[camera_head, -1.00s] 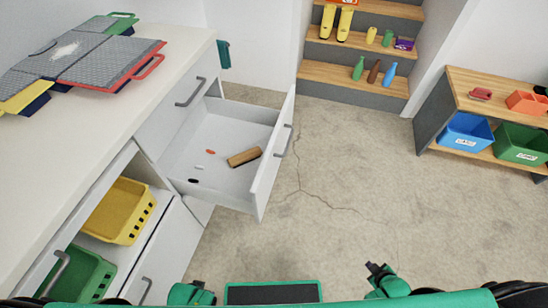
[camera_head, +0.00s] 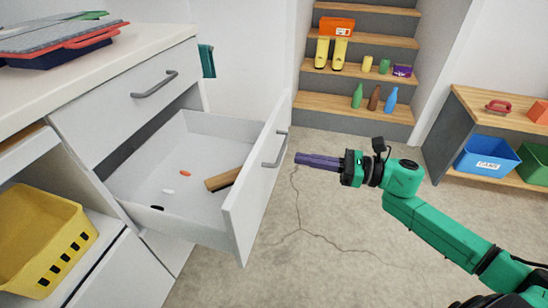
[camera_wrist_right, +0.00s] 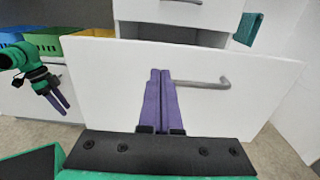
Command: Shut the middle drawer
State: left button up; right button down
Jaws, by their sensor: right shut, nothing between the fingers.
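The middle drawer is pulled far out, its white front panel (camera_head: 250,190) facing right in the head view. It holds a brown block (camera_head: 222,180) and several small items. Its grey bar handle (camera_head: 275,150) is on the outer face. My right gripper (camera_head: 297,158) is shut and empty, its purple fingers pointing at the front panel near the handle; contact cannot be told. In the right wrist view the fingers (camera_wrist_right: 160,72) overlap the panel (camera_wrist_right: 235,110), left of most of the handle (camera_wrist_right: 215,83). My left gripper (camera_wrist_right: 58,103) shows at the left there; its opening is unclear.
A closed drawer (camera_head: 105,122) lies above, under the white counter (camera_head: 150,45). A yellow basket (camera_head: 40,240) sits in the cabinet at left. Wooden steps (camera_head: 335,105) and a shelf with bins (camera_head: 487,155) stand behind. The floor right of the drawer is clear.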

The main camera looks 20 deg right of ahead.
aim_at(262, 152)
jog(key=x, duration=0.6)
jog(key=shift+w+a+r, duration=0.1)
jog(key=shift+w+a, duration=0.05)
jog(key=shift+w, duration=0.05)
jog(key=shift+w+a, duration=0.25)
jog(key=shift+a, duration=0.3)
pick_arm(q)
jog(key=shift+w+d+f+t+h, duration=0.3)
jog(key=shift+w+d+f+t, duration=0.2)
jog(key=shift+w+d+f, duration=0.2)
